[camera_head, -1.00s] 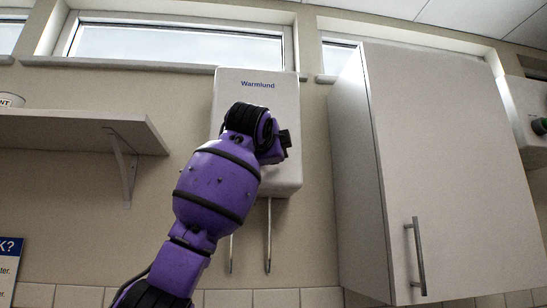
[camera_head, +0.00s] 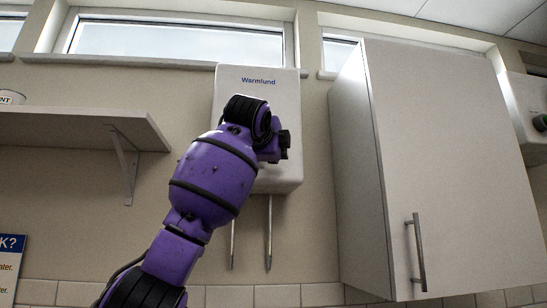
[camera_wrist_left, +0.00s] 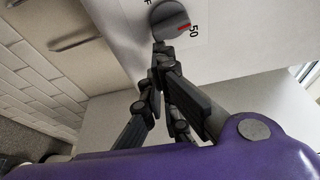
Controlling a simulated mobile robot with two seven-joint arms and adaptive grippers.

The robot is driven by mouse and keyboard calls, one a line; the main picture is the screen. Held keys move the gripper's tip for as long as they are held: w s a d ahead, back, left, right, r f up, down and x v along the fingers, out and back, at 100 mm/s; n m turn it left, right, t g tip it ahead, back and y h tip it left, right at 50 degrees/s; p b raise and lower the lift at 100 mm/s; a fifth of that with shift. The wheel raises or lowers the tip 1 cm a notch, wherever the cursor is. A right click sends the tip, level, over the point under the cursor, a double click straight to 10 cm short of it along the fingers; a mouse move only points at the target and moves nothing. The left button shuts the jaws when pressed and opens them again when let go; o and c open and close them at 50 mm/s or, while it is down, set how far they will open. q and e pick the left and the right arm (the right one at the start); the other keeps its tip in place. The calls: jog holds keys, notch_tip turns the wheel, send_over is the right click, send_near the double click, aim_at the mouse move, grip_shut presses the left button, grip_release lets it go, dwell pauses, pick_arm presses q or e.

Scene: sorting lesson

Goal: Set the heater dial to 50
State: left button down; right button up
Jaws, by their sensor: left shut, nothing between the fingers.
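The white heater (camera_head: 285,100) marked "Warmlund" hangs on the wall in the head view; my purple left arm covers much of its front. The heater's front panel (camera_wrist_left: 229,48) also shows in the left wrist view. Its round grey dial (camera_wrist_left: 168,17) has a red pointer line directed at the printed "50" (camera_wrist_left: 194,31). Part of another label, ending in "F", is cut off at the top edge. My left gripper (camera_wrist_left: 163,48) is shut and empty, its tips just below the dial; I cannot tell whether they touch it. The dial is hidden in the head view. My right gripper is not in view.
A white wall cabinet (camera_head: 440,150) with a bar handle stands right of the heater. A shelf (camera_head: 80,128) on a bracket is at the left. Two pipes (camera_head: 268,235) run down below the heater. Another unit with a dark knob (camera_head: 541,122) is at the far right.

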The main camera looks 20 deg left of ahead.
pick_arm(q)
jog(key=shift+s+a+f+m+g, duration=0.1)
jog(key=shift+a+f+m+g, duration=0.15)
jog(key=shift+m, duration=0.4)
jog(key=shift+s+a+f+m+g, duration=0.15)
jog(key=shift+m+g, duration=0.1)
jog(key=shift+m, duration=0.4)
jog(key=shift+s+a+f+m+g, duration=0.15)
jog(key=shift+a+m+g, duration=0.1)
jog(key=shift+m, duration=0.35)
jog(key=shift+s+a+f+m+g, duration=0.15)
jog(key=shift+m+g, duration=0.1)
jog(key=shift+m, duration=0.35)
dwell(0.8)
jog(key=shift+a+f, duration=0.15)
jog(key=shift+a, duration=0.05)
dwell(1.3)
